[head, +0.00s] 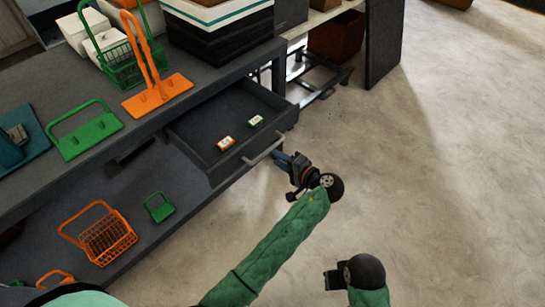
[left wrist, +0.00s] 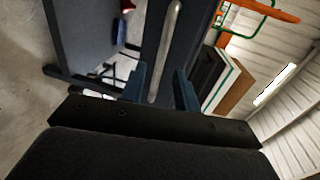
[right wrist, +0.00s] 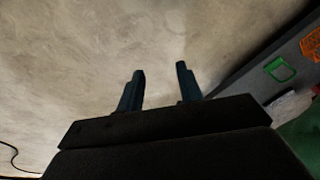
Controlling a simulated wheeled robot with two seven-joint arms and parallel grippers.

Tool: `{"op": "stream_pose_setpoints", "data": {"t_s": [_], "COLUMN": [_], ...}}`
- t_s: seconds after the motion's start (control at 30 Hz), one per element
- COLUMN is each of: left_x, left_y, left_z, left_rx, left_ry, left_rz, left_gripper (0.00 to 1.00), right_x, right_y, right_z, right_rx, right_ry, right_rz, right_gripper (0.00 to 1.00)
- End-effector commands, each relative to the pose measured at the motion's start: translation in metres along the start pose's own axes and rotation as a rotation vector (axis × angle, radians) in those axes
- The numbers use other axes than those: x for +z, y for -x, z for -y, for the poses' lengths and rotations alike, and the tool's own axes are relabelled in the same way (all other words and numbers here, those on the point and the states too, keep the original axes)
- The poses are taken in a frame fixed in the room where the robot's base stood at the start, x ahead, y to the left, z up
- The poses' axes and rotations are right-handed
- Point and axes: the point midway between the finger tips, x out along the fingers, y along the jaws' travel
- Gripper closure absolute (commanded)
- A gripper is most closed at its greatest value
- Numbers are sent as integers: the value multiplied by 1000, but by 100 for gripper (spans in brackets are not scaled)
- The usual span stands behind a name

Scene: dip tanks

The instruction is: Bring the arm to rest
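My left gripper (head: 283,160) is beside the metal handle (head: 265,149) of an open grey drawer (head: 190,135). In the left wrist view its two fingers (left wrist: 160,78) are spread, and the handle (left wrist: 167,45) shows in the gap between them. I cannot tell whether the fingers touch it. My right gripper (head: 333,280) is low over the floor, apart from the furniture. In the right wrist view its fingers (right wrist: 160,78) are open with nothing between them.
The drawer holds an orange-and-white box (head: 226,144) and a green-and-white box (head: 256,121). The floor (head: 450,150) at right is clear.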

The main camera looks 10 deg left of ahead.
Motion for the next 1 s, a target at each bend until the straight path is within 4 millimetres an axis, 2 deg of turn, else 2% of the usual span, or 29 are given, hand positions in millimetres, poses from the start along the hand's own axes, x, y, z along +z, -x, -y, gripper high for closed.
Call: {"op": "stream_pose_setpoints", "data": {"t_s": [0.23, 0.87, 1.0], "left_x": [0, 0, -3], "left_y": [12, 12, 14], "left_z": [0, 0, -13], "left_rx": [-1, 1, 92], "left_ry": [1, 32, 72], "left_rz": [0, 1, -17], "left_gripper": [69, 69, 69], "right_x": [2, 2, 2], "right_y": [14, 14, 14], "right_z": [1, 2, 2], "right_rx": [-2, -3, -3], "right_ry": [0, -1, -1], "right_rz": [-1, -1, -2], "right_gripper": [64, 64, 64]}}
